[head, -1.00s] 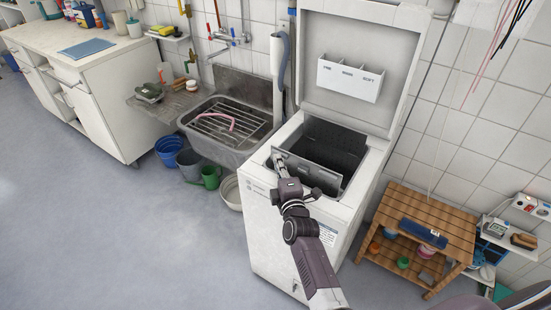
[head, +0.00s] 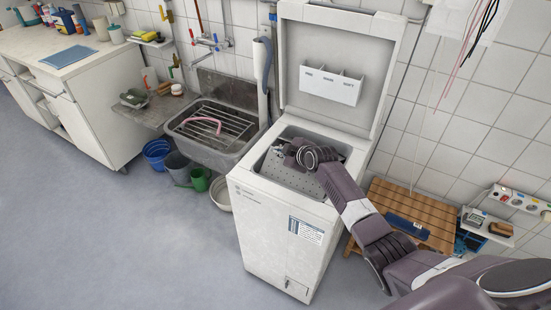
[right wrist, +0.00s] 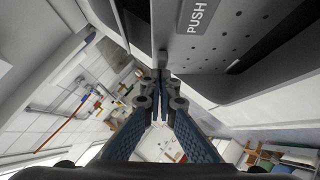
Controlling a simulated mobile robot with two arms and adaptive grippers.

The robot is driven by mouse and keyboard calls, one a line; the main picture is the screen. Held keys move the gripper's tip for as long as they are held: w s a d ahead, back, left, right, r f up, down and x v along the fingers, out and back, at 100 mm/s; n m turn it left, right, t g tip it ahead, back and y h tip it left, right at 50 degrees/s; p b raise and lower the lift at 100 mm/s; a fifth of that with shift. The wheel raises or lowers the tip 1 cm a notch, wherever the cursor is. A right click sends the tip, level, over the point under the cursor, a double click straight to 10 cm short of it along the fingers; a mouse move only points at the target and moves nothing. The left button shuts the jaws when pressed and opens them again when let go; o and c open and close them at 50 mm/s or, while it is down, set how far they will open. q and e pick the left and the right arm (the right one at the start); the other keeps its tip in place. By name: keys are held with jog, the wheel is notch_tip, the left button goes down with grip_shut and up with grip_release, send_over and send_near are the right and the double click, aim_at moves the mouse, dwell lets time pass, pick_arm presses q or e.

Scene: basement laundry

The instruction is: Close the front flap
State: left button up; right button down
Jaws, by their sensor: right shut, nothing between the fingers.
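The top-loading washing machine (head: 265,215) stands with its outer lid (head: 340,45) raised. The right wrist view shows a perforated panel (right wrist: 225,45) with a "PUSH" label close by. My right gripper (head: 281,148) reaches in from the right over the opening. Its fingers (right wrist: 161,82) are together and empty, beside the panel. Whether they touch it I cannot tell. My arm and gripper hide the back of the opening. My left gripper is out of view.
A dispenser tray (head: 331,85) hangs inside the raised lid. A metal sink (head: 200,150) stands to the left, with buckets (head: 157,152) below. A wooden slatted table (head: 400,205) stands to the right. The floor in front is clear.

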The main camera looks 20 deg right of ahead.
pick_arm(q)
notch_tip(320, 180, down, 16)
jog(key=b, duration=1.5)
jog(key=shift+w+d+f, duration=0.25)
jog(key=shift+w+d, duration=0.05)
pick_arm(e)
jog(key=w+d+f+m+g+y, duration=0.2)
jog(key=w+d+f+g+y, duration=0.1)
jog(key=f, duration=0.2)
jog(key=shift+d+f, duration=0.4)
jog(key=shift+m, duration=0.3)
